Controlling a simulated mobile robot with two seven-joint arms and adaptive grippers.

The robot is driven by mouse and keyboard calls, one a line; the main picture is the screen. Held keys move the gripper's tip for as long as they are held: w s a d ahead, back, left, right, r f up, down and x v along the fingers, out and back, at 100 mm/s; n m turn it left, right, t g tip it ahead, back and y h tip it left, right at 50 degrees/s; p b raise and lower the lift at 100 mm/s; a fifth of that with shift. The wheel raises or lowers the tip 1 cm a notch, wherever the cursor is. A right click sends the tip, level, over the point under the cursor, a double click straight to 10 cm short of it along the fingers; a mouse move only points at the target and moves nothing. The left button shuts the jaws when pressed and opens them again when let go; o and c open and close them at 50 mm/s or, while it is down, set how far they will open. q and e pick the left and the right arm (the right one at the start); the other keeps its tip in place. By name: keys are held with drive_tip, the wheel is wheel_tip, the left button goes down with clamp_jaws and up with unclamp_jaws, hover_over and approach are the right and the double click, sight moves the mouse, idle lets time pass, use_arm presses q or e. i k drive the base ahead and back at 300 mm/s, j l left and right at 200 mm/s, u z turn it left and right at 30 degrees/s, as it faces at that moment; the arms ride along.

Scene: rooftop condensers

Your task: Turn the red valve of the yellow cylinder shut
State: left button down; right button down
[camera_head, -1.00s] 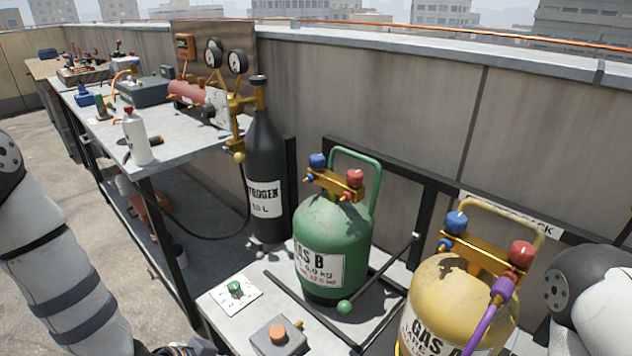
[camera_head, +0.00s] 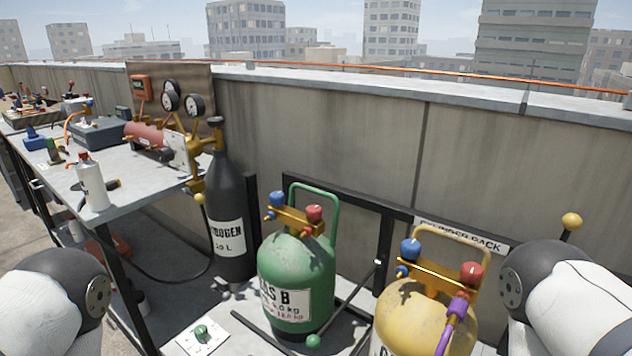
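The yellow cylinder (camera_head: 410,312) stands at the lower right, upright, its base cut off by the frame. On its brass manifold sit a red valve (camera_head: 471,274) on the right and a blue valve (camera_head: 410,249) on the left. A purple hose (camera_head: 451,324) joins below the red valve and runs down the cylinder's front. My arms show at the lower left and lower right, the right arm close beside the yellow cylinder. Neither gripper is in the frame. How far the red valve is turned cannot be told.
A green cylinder (camera_head: 297,277) with its own red and blue valves stands left of the yellow one. A black nitrogen cylinder (camera_head: 230,205) stands behind it by a workbench (camera_head: 140,188). A black rack frame and the parapet wall (camera_head: 330,135) close off the back.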

sight(471, 273)
drive_tip(key=z, duration=1)
drive_tip(key=k+j+z, duration=0.15)
drive_tip(key=z, duration=0.15)
drive_tip(key=k+j+z, duration=0.15)
drive_tip(key=z, duration=0.15)
